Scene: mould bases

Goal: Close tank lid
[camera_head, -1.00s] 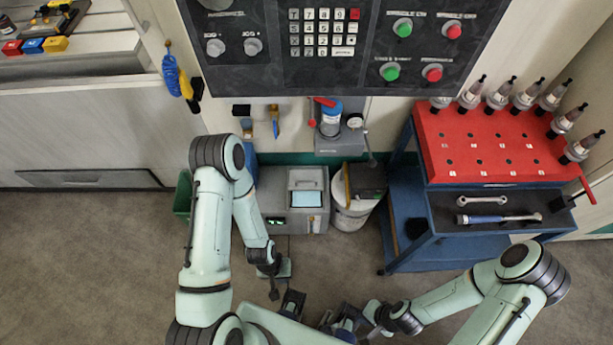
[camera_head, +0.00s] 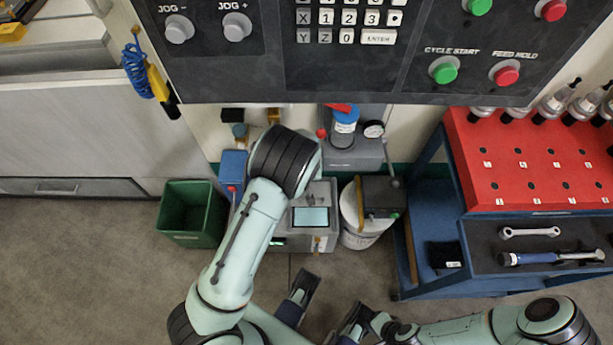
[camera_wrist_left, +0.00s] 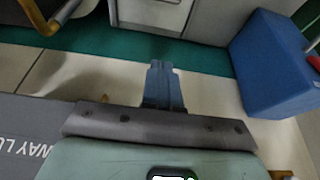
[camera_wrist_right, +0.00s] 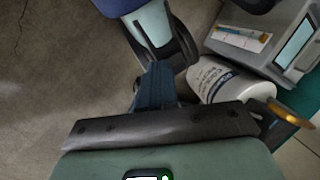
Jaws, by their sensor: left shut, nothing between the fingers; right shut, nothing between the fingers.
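In the head view, a grey unit (camera_head: 352,155) on the wall carries an upright canister with a blue top (camera_head: 346,117), a red part (camera_head: 337,107) and a gauge (camera_head: 374,129). I cannot tell which part is the tank lid or how it stands. In the left wrist view, my left gripper (camera_wrist_left: 164,85) is shut and empty, beside a grey surface lettered "WAY LU" (camera_wrist_left: 30,145). My right gripper (camera_wrist_right: 158,85) is shut and empty, low near a white lettered bucket (camera_wrist_right: 225,82).
A green bin (camera_head: 192,212) stands on the floor, left of a grey box with a screen (camera_head: 325,236). A blue box (camera_wrist_left: 275,65) is right of my left gripper. A blue trolley with a red top (camera_head: 530,160) stands right. The control panel (camera_head: 230,70) overhangs the wall.

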